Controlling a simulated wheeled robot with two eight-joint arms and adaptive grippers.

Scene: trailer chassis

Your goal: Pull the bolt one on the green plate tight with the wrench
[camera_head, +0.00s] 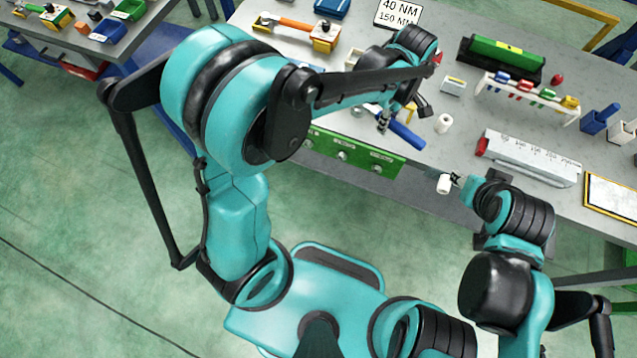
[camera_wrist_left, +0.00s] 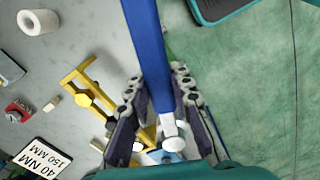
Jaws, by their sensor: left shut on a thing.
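The green plate (camera_head: 352,156) is on the bench's front side, with several pale bolts (camera_head: 342,156) in a row; I cannot tell which is bolt one. My left gripper (camera_head: 384,122) is above the bench's front edge, near the plate's right end. It is shut on the blue-handled wrench (camera_head: 407,134). In the left wrist view the blue handle (camera_wrist_left: 150,55) runs between the fingers (camera_wrist_left: 150,110), with a silver end (camera_wrist_left: 171,128). Its contact with a bolt is not visible. My right gripper (camera_head: 457,181) is at the bench's front edge, at a white cylinder (camera_head: 443,184); its grip is unclear.
A white roll (camera_head: 443,123) stands on the bench, and a grey scale block (camera_head: 530,157) lies to its right. A rack of coloured tools (camera_head: 525,92) and a 40 NM sign (camera_head: 398,13) are farther back. Green floor lies open before the bench.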

